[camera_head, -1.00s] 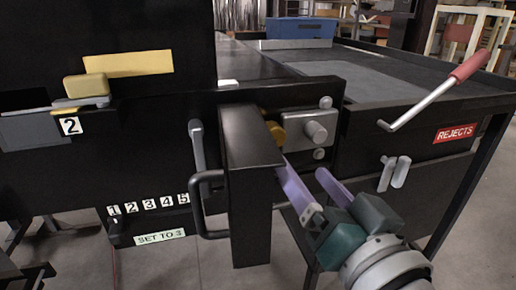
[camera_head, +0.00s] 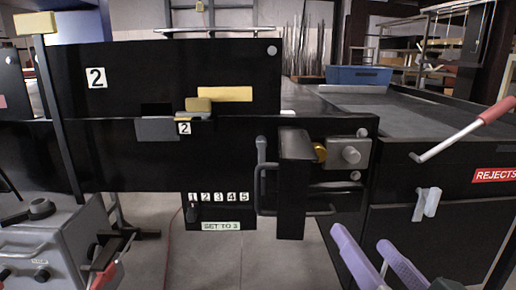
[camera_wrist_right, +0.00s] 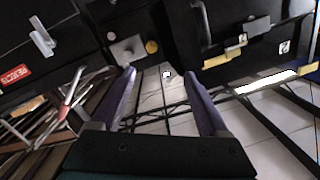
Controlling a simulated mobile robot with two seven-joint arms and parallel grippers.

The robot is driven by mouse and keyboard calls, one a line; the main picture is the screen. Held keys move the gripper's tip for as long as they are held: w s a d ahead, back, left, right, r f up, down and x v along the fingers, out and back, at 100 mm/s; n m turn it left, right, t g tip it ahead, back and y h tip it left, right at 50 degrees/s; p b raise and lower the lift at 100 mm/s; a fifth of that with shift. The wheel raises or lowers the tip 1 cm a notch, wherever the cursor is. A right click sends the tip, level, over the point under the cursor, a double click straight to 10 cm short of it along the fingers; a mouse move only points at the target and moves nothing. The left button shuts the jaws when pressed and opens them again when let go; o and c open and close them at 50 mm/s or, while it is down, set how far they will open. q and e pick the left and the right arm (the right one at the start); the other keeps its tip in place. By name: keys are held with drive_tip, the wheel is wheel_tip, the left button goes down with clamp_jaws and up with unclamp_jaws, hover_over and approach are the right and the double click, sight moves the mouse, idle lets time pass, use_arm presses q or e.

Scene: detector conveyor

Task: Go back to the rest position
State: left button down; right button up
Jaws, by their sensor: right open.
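My right gripper (camera_head: 372,258) is in the lower right of the head view, its two purple fingers apart with nothing between them. It also shows in the right wrist view (camera_wrist_right: 165,95), with floor and dark frame bars seen between the fingers. It is below and in front of the silver latch block (camera_head: 348,153) with the yellow knob (camera_head: 319,152), apart from them. My left gripper is not in either view.
A black cabinet has a protruding black post (camera_head: 293,185) and a loop handle (camera_head: 268,190). The red-handled lever (camera_head: 465,130) sticks out above the REJECTS label (camera_head: 496,175). A grey machine (camera_head: 48,240) stands at lower left. Floor (camera_head: 290,262) shows between.

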drive_tip(key=s+a+f+n+g+y, duration=0.3)
drive_tip(key=s+f+n+g, duration=0.1)
drive_tip(key=s+n+g, duration=0.25)
drive_tip(key=s+d+g+h+p, duration=0.3)
drive_tip(key=s+d+g+h, duration=0.35)
drive_tip(key=s, duration=0.75)
use_arm(q)
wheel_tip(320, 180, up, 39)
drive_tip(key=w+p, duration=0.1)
drive_tip(key=p, duration=3.5)
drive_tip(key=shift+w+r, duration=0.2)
use_arm(e)
wheel_tip(320, 180, up, 36)
drive_tip(key=d+y, duration=0.1)
drive_tip(key=shift+w+d+r+m+g, duration=0.2)
drive_tip(key=shift+w+d+m+g, duration=0.1)
drive_tip(key=shift+d+m, duration=0.1)
drive_tip(key=shift+y, duration=0.25)
